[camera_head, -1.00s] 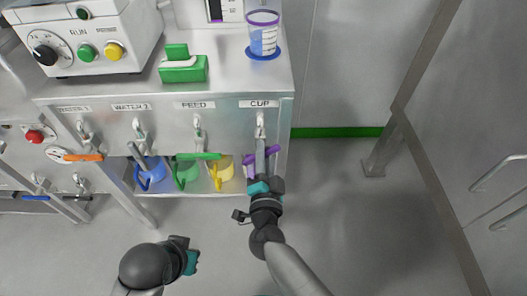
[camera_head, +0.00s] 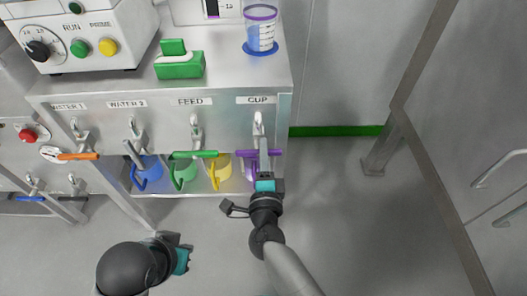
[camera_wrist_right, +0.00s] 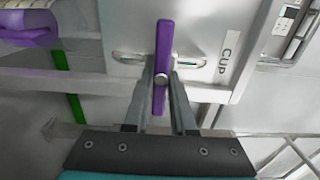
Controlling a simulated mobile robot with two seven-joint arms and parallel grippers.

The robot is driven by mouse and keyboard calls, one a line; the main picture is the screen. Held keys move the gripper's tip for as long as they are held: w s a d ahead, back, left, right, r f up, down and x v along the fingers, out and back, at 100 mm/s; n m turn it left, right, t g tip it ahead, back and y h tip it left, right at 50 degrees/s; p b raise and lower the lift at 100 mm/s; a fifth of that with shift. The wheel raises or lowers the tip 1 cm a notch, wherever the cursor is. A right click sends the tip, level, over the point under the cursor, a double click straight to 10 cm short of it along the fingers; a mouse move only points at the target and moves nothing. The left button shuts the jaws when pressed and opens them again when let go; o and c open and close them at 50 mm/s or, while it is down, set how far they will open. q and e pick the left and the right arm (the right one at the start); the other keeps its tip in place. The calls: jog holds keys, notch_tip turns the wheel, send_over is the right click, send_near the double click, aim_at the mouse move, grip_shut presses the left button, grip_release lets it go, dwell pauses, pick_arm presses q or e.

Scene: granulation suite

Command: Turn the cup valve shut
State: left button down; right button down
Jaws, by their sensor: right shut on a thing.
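The cup valve has a purple bar handle (camera_head: 274,153) below the CUP label (camera_head: 260,100) on the bench front. The handle lies about level, in line with the label, and runs upright in the right wrist view (camera_wrist_right: 165,45). My right gripper (camera_head: 263,166) is shut on the handle at its middle, with one finger on each side of the round hub (camera_wrist_right: 160,80). The fingers hide part of the handle in the head view. My left gripper (camera_head: 182,257) is low, clear of the bench, and its jaws are unclear.
A graduated cup with blue liquid (camera_head: 261,38) stands on a blue base on the bench. The green feed handle (camera_head: 193,154) lies level to the left; the orange handle (camera_head: 78,156) is farther left. Floor to the right is clear.

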pick_arm(q)
jog(key=shift+r, duration=0.15)
pick_arm(e)
jog(key=c, duration=0.8)
grip_release()
jog(key=shift+o, duration=0.2)
pick_arm(q)
jog(key=shift+s, duration=0.1)
